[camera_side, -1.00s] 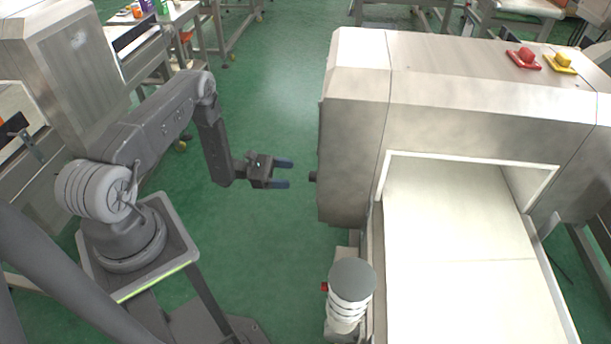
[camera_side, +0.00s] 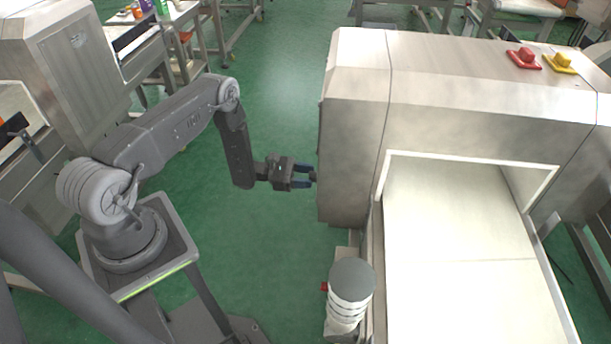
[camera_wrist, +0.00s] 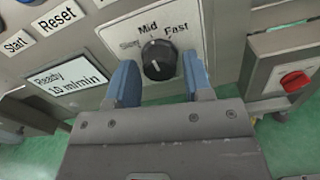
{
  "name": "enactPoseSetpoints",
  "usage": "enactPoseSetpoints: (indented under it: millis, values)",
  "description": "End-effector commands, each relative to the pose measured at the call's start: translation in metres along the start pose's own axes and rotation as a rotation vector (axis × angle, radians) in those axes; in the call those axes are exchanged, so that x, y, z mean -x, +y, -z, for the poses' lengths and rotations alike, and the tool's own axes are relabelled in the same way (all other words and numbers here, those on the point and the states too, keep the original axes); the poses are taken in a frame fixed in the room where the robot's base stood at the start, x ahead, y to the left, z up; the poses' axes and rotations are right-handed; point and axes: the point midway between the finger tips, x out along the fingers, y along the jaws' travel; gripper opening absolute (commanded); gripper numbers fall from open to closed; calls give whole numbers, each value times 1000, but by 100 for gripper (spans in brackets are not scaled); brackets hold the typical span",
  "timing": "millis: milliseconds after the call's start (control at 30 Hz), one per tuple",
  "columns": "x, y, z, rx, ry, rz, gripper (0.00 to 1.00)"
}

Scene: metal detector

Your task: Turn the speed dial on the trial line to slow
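The speed dial (camera_wrist: 159,60) is a round black knob on a light plate in the wrist view. A small white mark on the knob's upper edge points roughly toward Mid. My gripper (camera_wrist: 160,72) is open, with one blue finger on each side of the dial and a visible gap to it. In the side view my gripper (camera_side: 309,176) is level with the knob at the machine's left face, its fingertips close to that face.
The panel also has a Start label (camera_wrist: 15,43), a Reset label (camera_wrist: 58,17) and a display (camera_wrist: 66,79) reading Ready and a m/min value. A red knob (camera_wrist: 295,81) sits on a grey box at the right. The metal detector housing (camera_side: 350,130) stands just beyond my fingers.

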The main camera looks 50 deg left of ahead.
Motion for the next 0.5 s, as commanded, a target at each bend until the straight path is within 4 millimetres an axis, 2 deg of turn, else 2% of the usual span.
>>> enactPoseSetpoints:
  millis: [33, 267, 500]
  values:
    - [0, 0, 0, 0, 0, 0, 42]
    - [0, 0, 0, 0, 0, 0, 20]
    - [0, 0, 0, 20, 0, 1, 18]
